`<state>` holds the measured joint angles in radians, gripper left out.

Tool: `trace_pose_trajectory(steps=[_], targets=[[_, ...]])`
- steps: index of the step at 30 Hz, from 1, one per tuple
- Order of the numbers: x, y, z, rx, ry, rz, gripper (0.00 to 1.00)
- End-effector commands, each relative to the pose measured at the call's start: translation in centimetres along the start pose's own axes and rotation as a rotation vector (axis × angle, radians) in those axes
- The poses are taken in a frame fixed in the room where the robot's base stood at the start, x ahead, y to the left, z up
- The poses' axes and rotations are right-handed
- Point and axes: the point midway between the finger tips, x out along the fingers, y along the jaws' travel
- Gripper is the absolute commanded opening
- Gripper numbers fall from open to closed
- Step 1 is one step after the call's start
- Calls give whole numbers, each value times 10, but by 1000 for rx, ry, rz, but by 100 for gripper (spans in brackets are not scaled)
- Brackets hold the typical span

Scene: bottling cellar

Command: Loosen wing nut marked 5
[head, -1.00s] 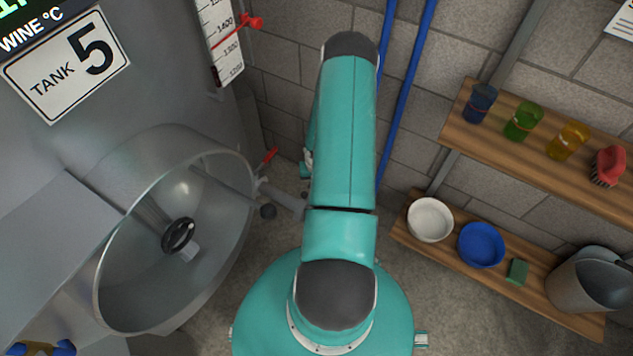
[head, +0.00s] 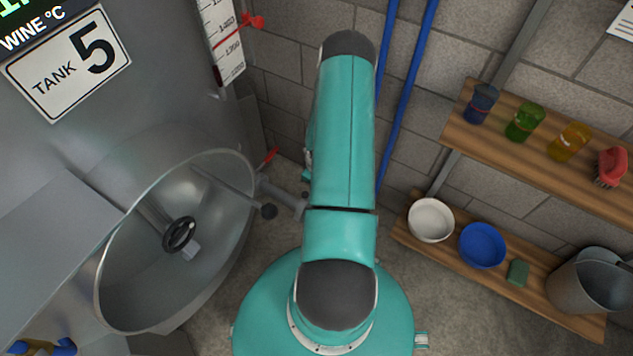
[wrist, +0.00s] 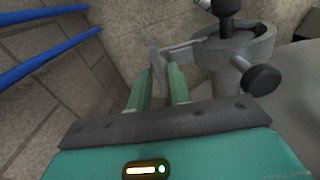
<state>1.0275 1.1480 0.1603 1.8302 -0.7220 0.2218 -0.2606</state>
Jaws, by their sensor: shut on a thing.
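My gripper (wrist: 165,85) shows in the wrist view with two green fingers. It is shut on a flat grey piece (wrist: 157,58) at the fingertips. That piece joins a short grey arm beside a round grey fitting (wrist: 238,48), with a black knob (wrist: 262,79) on its right. No number is readable on the gripped piece, and I cannot tell for sure that it is the wing nut. In the head view the Tank 5 sign (head: 66,64) hangs on the steel tank (head: 165,75). My arm hides the gripper there.
A round steel manway (head: 115,290) with a black handwheel (head: 180,235) bulges at the left. Blue pipes (head: 405,100) run down the wall. Wooden shelves (head: 470,132) with cups, bowls and a bucket (head: 590,280) stand at right.

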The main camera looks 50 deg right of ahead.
Motion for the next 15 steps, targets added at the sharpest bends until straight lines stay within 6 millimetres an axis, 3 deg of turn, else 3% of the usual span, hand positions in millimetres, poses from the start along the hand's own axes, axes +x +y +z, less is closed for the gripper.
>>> trace_pose_trajectory(steps=[15], targets=[[0, 0, 1, -100, -1, 0, 0]])
